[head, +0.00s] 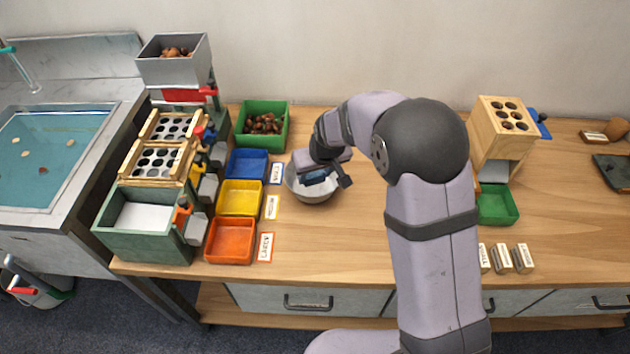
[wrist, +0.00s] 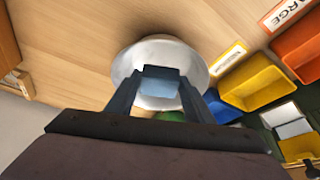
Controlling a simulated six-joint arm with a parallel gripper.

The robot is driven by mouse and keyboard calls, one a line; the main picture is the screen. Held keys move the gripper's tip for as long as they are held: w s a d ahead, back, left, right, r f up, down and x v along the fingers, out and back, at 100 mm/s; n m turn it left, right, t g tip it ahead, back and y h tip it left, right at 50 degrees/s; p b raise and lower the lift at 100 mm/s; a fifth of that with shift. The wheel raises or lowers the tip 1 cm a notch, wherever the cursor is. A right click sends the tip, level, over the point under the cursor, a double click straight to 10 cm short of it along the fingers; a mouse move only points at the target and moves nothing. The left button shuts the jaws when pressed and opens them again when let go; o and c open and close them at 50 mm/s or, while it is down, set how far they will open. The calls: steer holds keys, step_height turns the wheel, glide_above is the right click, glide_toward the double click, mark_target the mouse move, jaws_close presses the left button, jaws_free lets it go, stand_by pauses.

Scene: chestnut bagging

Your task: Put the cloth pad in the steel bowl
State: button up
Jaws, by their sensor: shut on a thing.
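The steel bowl (head: 309,191) stands on the wooden bench, right of the blue and yellow trays. In the wrist view the bowl (wrist: 137,62) lies straight beyond my fingers. My gripper (head: 325,180) is over the bowl. It is shut on the cloth pad (head: 313,178), a small blue piece at the fingers in the head view. In the wrist view the pad (wrist: 160,80) shows light blue between the two fingertips, in front of the bowl. I cannot tell whether the pad touches the bowl.
A blue tray (head: 249,163), a yellow tray (head: 240,198) and an orange tray (head: 230,240) stand left of the bowl with label cards. A green bin (head: 263,125) of chestnuts is behind. A wooden holed stand (head: 497,130) is at right. Bench in front of the bowl is clear.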

mark_target(316, 180)
steer(key=shift+f, duration=1.85)
steer(key=shift+f, duration=0.15)
steer(key=o, duration=0.7)
steer(key=shift+o, duration=0.2)
steer(key=shift+r, duration=0.4)
steer(key=v, duration=1.1)
steer(key=shift+s+r, duration=0.2)
steer(key=shift+r, duration=0.05)
steer(key=shift+d, duration=0.1)
